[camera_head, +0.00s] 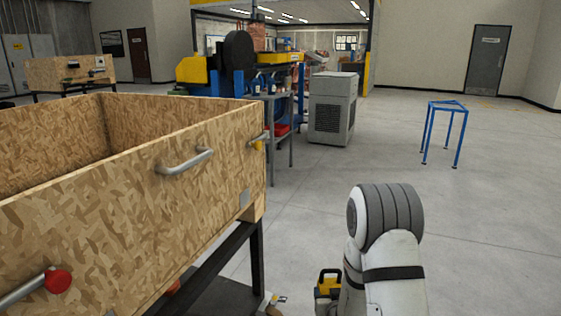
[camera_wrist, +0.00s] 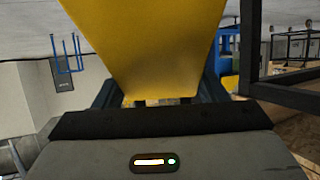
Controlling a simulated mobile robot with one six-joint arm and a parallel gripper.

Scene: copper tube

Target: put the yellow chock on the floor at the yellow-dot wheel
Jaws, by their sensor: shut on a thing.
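The yellow chock (camera_wrist: 145,45) fills the upper middle of the wrist view, large and close. My gripper (camera_wrist: 160,88) is shut on it, with a dark finger on each side. A wheel (camera_head: 274,300), partly cut off, shows low under the crate cart's near corner.
A large chipboard crate (camera_head: 130,200) on a dark frame (camera_head: 257,255) fills the left, with metal handles (camera_head: 187,160) jutting out. A grey cabinet (camera_head: 333,108) and a blue stand (camera_head: 445,130) stand farther back. The concrete floor to the right is clear.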

